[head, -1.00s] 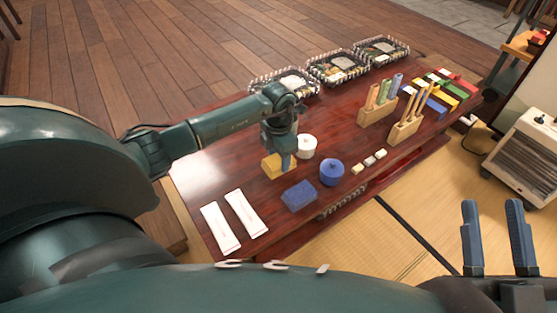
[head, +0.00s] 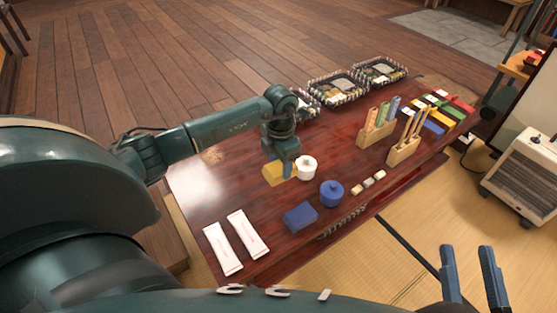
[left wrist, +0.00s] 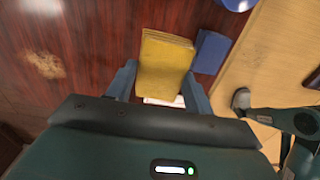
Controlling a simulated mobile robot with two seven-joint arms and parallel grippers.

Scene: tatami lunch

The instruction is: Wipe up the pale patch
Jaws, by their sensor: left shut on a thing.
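In the left wrist view the sponge (left wrist: 165,62) sits between the two fingers (left wrist: 164,85). The pale patch (head: 212,155) lies on the dark red table (head: 215,195), left of the gripper and just below the forearm. It also shows as a speckled tan smear at the left of the left wrist view (left wrist: 45,65). My right gripper (head: 472,275) is open and empty at the lower right, off the table.
Two white packets (head: 235,242) lie at the near edge. Lunch trays (head: 338,87) and wooden holders (head: 403,151) stand farther away. The table between patch and sponge looks clear.

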